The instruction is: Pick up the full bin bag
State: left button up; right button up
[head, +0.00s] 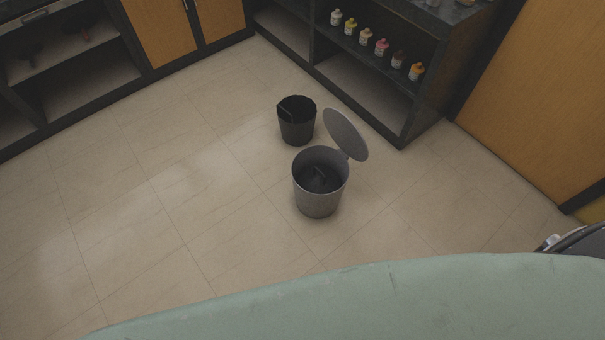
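A grey steel canister (318,203) stands upright on the floor near the middle of the head view. Its round lid (345,134) is tilted open at the back right. Inside the canister is a dark thing with a handle-like strip (319,178), which may be a bin bag; its lower part is hidden. Just behind the canister stands a black, open-topped, bag-like container (297,131) with a dark handle-like strip at its rim. I cannot tell which of the two is full. Neither of my grippers shows in the head view.
The tiled floor (150,220) is clear to the left of and in front of the canister. A dark shelf unit (428,107) with several small bottles (381,47) stands behind to the right. Wooden cabinets (160,35) line the back, and a wooden panel (535,100) stands at right.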

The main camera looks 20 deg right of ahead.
aim_at(319, 179)
jog(key=l+u, duration=0.4)
jog(key=l, duration=0.65)
jog(key=l+u, duration=0.4)
jog(key=l, duration=0.7)
